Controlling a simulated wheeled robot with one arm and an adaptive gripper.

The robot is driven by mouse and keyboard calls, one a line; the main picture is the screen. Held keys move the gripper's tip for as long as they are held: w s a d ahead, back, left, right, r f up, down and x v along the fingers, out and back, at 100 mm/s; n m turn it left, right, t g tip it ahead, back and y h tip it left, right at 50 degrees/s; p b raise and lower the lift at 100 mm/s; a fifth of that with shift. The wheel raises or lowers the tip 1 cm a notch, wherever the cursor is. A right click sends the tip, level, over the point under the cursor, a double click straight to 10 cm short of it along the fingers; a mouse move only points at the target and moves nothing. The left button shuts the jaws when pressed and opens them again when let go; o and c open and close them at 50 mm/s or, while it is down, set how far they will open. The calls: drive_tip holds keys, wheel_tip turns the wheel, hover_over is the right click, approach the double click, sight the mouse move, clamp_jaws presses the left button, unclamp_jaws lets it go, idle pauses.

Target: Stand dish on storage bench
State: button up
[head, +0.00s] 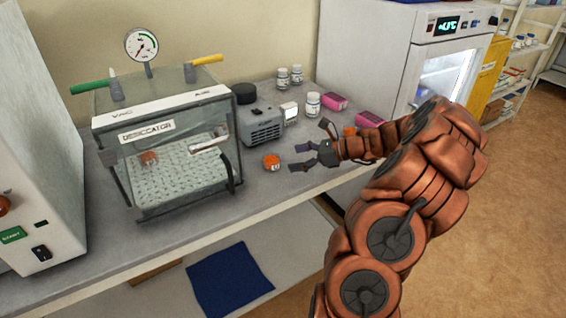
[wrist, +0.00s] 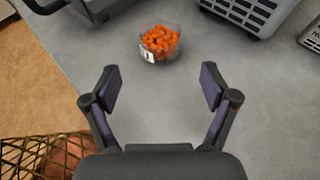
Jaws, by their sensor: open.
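A small clear dish of orange tablets (head: 271,162) stands on the grey bench (head: 75,262), just right of the desiccator. It also shows in the wrist view (wrist: 160,43), upright, with a small white label on its side. My gripper (head: 300,157) is open and empty, low over the bench and to the right of the dish. In the wrist view the two fingers (wrist: 158,88) are spread wide, and the dish lies beyond their tips, roughly centred between them and not touched.
A grey pump (head: 260,125), white bottles (head: 313,105) and pink boxes (head: 335,101) stand behind. An incubator (head: 375,50) is at the back right. A blue mat (head: 229,280) lies on the lower shelf.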

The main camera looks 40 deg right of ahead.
drive_tip(key=shift+v, duration=2.6)
